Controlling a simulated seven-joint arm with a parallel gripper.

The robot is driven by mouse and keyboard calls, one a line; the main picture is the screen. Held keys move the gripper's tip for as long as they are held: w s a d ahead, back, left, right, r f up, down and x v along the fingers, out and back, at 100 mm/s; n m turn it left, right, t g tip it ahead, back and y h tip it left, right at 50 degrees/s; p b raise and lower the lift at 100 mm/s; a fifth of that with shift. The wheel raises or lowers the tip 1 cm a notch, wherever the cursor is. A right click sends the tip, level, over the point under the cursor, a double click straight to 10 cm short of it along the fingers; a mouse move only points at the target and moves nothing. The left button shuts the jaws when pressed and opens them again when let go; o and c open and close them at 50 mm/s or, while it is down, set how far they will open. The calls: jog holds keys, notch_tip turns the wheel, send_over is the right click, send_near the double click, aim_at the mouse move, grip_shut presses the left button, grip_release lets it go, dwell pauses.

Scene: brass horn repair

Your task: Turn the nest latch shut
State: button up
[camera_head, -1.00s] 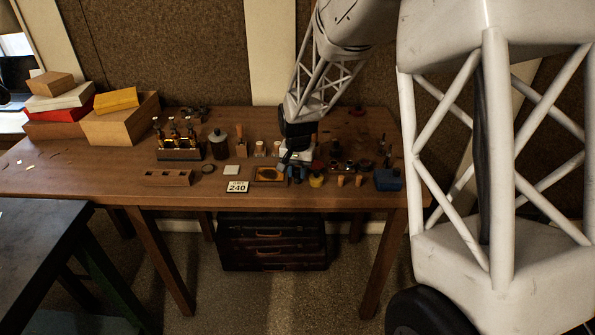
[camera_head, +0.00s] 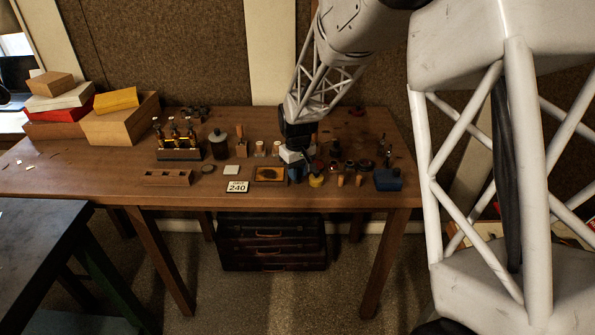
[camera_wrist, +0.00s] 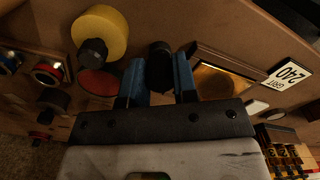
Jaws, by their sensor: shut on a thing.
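My gripper (camera_wrist: 160,85) has blue fingers shut on a dark, round-topped knob (camera_wrist: 160,62) that looks like the nest latch. The fingers stand on either side of the knob, low over the table. In the head view my gripper (camera_head: 295,173) hides the knob.
A yellow round piece with a dark knob (camera_wrist: 98,30) and a dark red disc (camera_wrist: 98,82) stand close beside my fingers. A 240 grit card (camera_head: 237,187) lies left of the frame. Several small parts and a blue box (camera_head: 388,180) are to the right.

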jog(key=n, duration=0.4)
jog(key=shift+n, duration=0.3)
jog(key=shift+r+n, duration=0.1)
jog(key=shift+n, duration=1.9)
jog(key=o, duration=0.6)
jog(key=shift+o, duration=0.2)
jog(key=shift+r, duration=3.85)
